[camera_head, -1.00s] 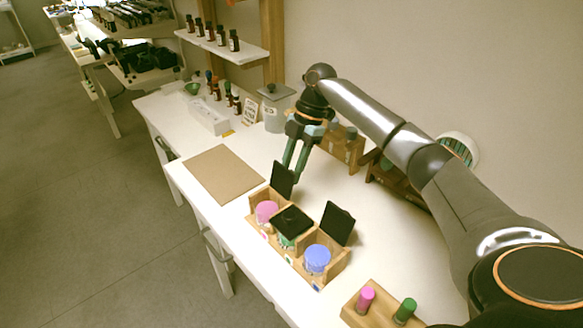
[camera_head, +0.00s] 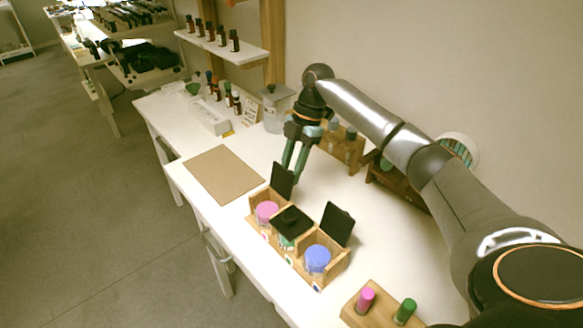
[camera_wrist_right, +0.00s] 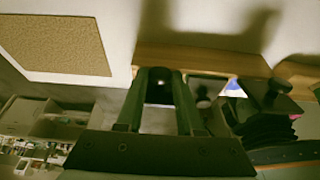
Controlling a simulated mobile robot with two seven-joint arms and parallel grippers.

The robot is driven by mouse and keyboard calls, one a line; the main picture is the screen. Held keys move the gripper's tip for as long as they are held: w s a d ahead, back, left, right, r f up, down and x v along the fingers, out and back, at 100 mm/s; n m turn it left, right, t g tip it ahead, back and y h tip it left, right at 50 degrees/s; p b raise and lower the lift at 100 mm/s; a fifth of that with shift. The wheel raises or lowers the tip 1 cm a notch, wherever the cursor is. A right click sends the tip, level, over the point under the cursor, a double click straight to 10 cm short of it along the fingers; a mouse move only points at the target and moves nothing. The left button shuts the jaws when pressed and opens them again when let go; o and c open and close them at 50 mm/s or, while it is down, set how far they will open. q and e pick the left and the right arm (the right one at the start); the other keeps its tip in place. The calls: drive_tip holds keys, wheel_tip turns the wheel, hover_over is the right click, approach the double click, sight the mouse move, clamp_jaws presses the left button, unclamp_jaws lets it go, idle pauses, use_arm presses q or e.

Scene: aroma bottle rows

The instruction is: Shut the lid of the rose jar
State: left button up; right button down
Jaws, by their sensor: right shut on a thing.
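A wooden holder (camera_head: 298,262) carries three jars in a row. The pink jar (camera_head: 267,210), seemingly the rose one, has its black lid (camera_head: 282,180) standing open. The middle jar (camera_head: 286,241) is mostly hidden under its lowered black lid (camera_head: 292,221). The blue jar (camera_head: 317,259) has its black lid (camera_head: 337,223) standing open. My right gripper (camera_head: 294,176) is behind the pink jar's lid, its fingers closed on that lid's dark knob; the knob also shows between the fingers in the right wrist view (camera_wrist_right: 159,84). My left gripper is out of view.
A brown mat (camera_head: 223,174) lies left of the holder. A wooden block (camera_head: 372,313) with pink-capped and green-capped bottles stands at the near right. A wooden bottle rack (camera_head: 343,150) and a lidded canister (camera_head: 274,112) stand at the back. Bare white tabletop lies right of the holder.

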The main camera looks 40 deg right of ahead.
sight(281, 179)
drive_tip(key=shift+a+r+h+p, duration=0.4)
drive_tip(key=shift+a+h, duration=0.25)
drive_tip(key=shift+h, duration=0.55)
drive_tip(key=shift+s+a+r+t+h, duration=0.15)
drive_tip(key=shift+a+h, duration=0.45)
drive_tip(key=shift+h, duration=0.45)
drive_tip(key=shift+a+r+t+h, duration=0.15)
drive_tip(key=shift+a+h, duration=0.4)
drive_tip(key=shift+h, duration=0.5)
drive_tip(key=c, duration=0.5)
unclamp_jaws()
drive_tip(key=shift+f, duration=0.1)
drive_tip(key=shift+c, duration=0.2)
drive_tip(key=v, duration=1.2)
drive_tip(key=shift+a+r, duration=0.2)
drive_tip(key=shift+r, duration=0.05)
